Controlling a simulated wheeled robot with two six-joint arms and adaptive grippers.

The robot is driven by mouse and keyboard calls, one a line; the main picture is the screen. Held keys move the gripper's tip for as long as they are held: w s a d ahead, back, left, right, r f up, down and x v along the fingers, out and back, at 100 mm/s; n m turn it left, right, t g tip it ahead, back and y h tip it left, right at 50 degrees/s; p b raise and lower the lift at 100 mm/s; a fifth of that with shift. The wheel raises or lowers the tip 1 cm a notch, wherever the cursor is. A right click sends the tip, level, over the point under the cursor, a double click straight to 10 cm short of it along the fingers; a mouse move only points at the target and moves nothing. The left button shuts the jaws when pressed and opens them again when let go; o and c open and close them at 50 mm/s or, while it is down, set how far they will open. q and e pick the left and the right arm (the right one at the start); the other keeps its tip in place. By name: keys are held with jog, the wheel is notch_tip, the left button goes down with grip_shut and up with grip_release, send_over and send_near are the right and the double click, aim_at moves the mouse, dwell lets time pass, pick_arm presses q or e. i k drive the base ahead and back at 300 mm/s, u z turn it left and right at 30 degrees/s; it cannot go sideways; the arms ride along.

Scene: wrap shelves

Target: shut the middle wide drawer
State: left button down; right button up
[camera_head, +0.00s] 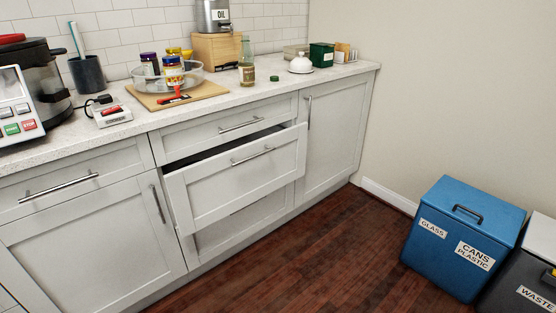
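The middle wide drawer (238,185) is a white panel front with a bar handle (253,156). It stands pulled out from the cabinet, and a dark gap shows along its top edge. The wide drawer above it (215,130) is flush with the cabinet. The lower drawer (240,222) below it is partly hidden by the open front and appears closed. Neither of my grippers is in view.
The counter (140,122) holds a cutting board (190,96), a glass dish with jars, a bottle (247,65) and an appliance (18,105) at the left. A blue recycling bin (460,235) and a waste bin stand at the right. The wooden floor (330,255) before the drawers is clear.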

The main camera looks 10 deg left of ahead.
aim_at(231, 175)
jog(key=z, duration=0.55)
jog(key=i, duration=1.6)
jog(key=u, duration=0.35)
